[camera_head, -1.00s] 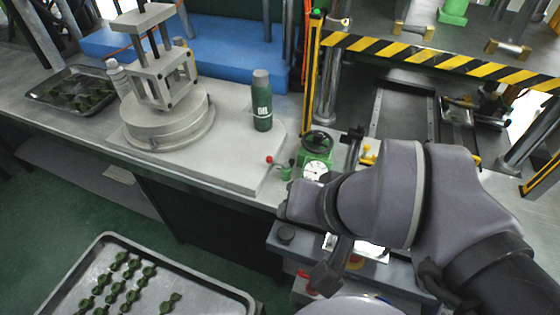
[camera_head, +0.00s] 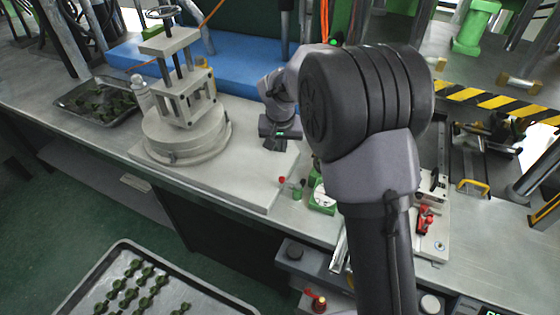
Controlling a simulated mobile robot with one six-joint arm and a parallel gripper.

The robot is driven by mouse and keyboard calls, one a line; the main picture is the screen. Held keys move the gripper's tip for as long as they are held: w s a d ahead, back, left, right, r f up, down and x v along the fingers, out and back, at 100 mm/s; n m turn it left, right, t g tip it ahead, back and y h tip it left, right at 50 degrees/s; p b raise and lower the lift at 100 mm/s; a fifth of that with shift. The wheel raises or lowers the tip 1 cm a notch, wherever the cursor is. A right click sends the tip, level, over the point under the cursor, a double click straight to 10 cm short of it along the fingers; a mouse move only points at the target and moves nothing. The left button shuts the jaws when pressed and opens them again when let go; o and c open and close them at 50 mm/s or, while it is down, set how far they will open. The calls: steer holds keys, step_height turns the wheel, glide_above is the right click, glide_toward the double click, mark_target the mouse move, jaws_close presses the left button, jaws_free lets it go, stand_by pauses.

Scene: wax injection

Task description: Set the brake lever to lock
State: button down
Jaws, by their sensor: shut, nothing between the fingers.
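A small lever with a red ball knob (camera_head: 282,180) stands at the front right edge of the pale plate, beside a small green fitting (camera_head: 298,195). I take it for the brake lever, but its lock marking is too small to read. My gripper (camera_head: 272,146) points down over the right part of the plate, above and left of the red knob in the picture and apart from it. Its fingers are small and dark; they look shut and empty. The green bottle seen there earlier is hidden behind my arm.
A round turntable with a clamp frame (camera_head: 186,135) stands on the pale plate (camera_head: 225,183). A tray of dark parts (camera_head: 92,118) lies behind left. Another parts tray (camera_head: 75,298) is at front left. A red toggle clamp (camera_head: 424,220) sits right of my arm.

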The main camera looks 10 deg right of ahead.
steer(key=b+x, duration=0.1)
steer(key=x, duration=0.2)
steer(key=b+x, duration=0.1)
steer(key=x, duration=0.3)
steer(key=b+x, duration=0.1)
steer(key=x, duration=0.2)
steer(key=shift+s+f, duration=0.25)
steer(key=shift+s+a+b, duration=0.25)
steer(key=shift+s+b, duration=0.1)
steer(key=shift+s, duration=0.5)
steer(key=shift+s+a+b, duration=0.25)
steer(key=shift+s+b, duration=0.05)
steer(key=shift+s, duration=0.55)
